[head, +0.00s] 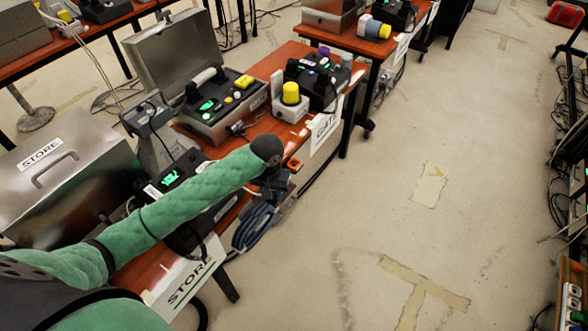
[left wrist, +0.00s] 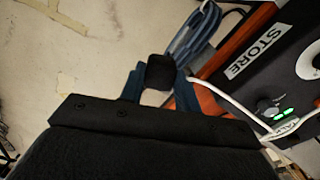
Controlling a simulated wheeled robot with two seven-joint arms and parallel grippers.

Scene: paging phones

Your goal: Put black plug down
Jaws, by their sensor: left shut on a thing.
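My left gripper (head: 272,178) hangs at the end of the green-sleeved arm, at the table's front edge. In the left wrist view, the two bluish fingers of my left gripper (left wrist: 159,88) are shut on the black plug (left wrist: 160,71), a small dark block between their tips. In the head view the plug is hard to tell apart from the dark gripper. A coiled blue-grey cable (head: 255,226) hangs just below the gripper; it also shows beyond the plug in the left wrist view (left wrist: 192,38). My right gripper is not in view.
A black device with a green display (head: 171,178) stands on the near table, partly behind my arm. A metal case marked STORE (head: 60,185) is at the left. An open case (head: 222,105) and yellow-topped device (head: 291,95) stand farther back. The floor (head: 400,220) at right is clear.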

